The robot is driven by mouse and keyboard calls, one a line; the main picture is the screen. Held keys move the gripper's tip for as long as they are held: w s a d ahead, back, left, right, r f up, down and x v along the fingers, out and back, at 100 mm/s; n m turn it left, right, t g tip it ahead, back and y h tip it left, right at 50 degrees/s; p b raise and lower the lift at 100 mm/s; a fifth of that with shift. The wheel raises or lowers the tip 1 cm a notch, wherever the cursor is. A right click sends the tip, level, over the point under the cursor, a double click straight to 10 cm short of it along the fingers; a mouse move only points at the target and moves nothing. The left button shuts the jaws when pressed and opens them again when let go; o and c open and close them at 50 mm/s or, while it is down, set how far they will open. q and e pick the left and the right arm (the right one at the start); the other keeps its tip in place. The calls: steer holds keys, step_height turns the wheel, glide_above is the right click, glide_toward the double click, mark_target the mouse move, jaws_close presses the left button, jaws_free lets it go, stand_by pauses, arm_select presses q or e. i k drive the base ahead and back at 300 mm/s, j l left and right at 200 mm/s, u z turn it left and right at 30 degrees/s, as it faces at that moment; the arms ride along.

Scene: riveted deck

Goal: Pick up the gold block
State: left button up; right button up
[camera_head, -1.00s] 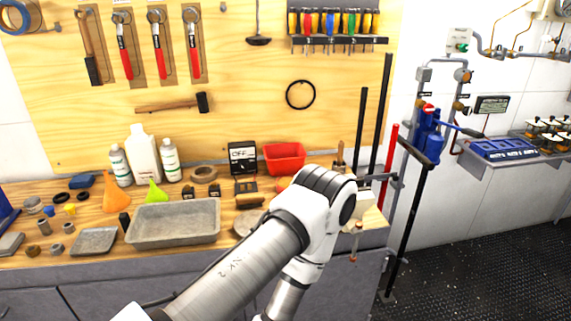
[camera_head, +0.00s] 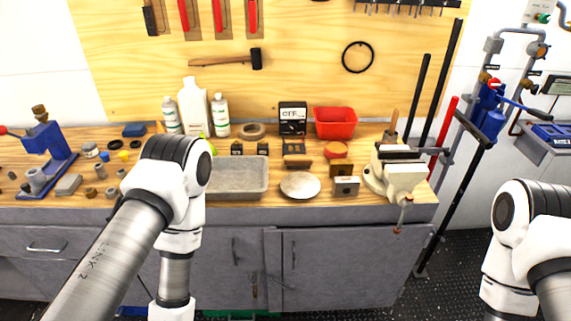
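I cannot clearly make out a gold block. The nearest matches on the wooden bench top are a brownish-gold block (camera_head: 340,166) below the red bin and a brown block (camera_head: 297,162) with a dark part, to its left. A small yellow item (camera_head: 135,144) lies at the left of the bench, too small to identify. My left arm crosses in front of the bench and hides part of its top left of the grey tray. My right arm stands at the right edge, apart from the bench. Neither gripper shows in the frame.
A grey tray (camera_head: 238,176), a round metal plate (camera_head: 300,185), a metal box (camera_head: 346,187) and a white vise (camera_head: 398,172) line the front of the bench. A red bin (camera_head: 335,122) and white bottle (camera_head: 195,106) stand behind. Dark floor (camera_head: 455,262) is open at right.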

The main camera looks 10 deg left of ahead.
mark_target(337, 167)
steer(key=i+l+u, duration=0.15)
steer(key=l, duration=0.25)
steer(key=i+l+u, duration=0.15)
steer(key=l, duration=0.25)
steer(key=i+l+u, duration=0.15)
steer(key=l, duration=0.25)
